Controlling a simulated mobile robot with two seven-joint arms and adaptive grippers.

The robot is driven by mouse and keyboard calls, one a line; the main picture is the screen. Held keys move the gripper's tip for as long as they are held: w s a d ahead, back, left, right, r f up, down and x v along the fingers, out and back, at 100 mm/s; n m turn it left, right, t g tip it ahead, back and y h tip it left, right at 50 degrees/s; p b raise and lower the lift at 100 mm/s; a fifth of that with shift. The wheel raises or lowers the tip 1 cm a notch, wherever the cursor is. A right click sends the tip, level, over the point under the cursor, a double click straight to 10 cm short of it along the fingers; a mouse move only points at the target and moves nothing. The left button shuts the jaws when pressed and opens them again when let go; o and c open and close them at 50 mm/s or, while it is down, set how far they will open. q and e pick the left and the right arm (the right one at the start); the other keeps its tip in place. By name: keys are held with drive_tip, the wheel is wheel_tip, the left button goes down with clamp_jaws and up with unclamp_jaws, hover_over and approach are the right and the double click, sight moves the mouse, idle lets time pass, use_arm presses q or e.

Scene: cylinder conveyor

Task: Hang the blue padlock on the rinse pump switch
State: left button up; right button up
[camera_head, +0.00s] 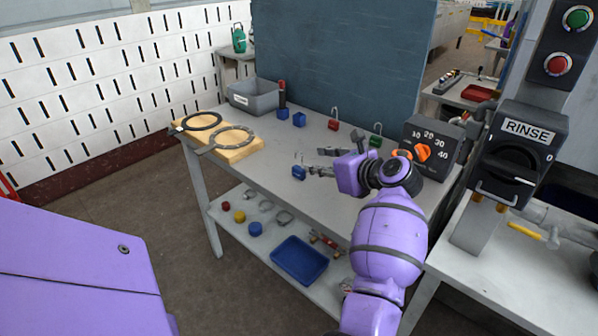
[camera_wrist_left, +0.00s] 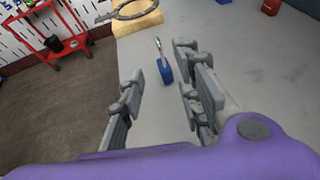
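A blue padlock (camera_head: 299,172) lies on the grey workbench near its front edge. In the left wrist view the padlock (camera_wrist_left: 167,73) shows its metal shackle pointing away from me. My left gripper (camera_head: 314,161) is open and empty, with its fingers pointing toward the padlock. In the wrist view the padlock appears in the gap between the fingers of the gripper (camera_wrist_left: 157,80), beyond the tips; I see no contact. The rinse pump switch (camera_head: 517,158) is a dark box labelled RINSE at the right, with a black knob and a metal loop below. My right gripper is not in view.
A red padlock (camera_head: 333,125) and a green padlock (camera_head: 376,141) stand farther back on the bench (camera_head: 262,180). A dial box (camera_head: 433,143) with an orange knob stands right of my gripper. A grey bin (camera_head: 254,97) and wooden boards with rings (camera_head: 234,152) are at the left.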

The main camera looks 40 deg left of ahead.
use_arm(q)
drive_tip(key=x, duration=0.7)
drive_tip(key=shift+r+p, duration=0.2)
drive_tip(key=shift+p, duration=0.15)
drive_tip(key=shift+c, duration=0.3)
clamp_jaws()
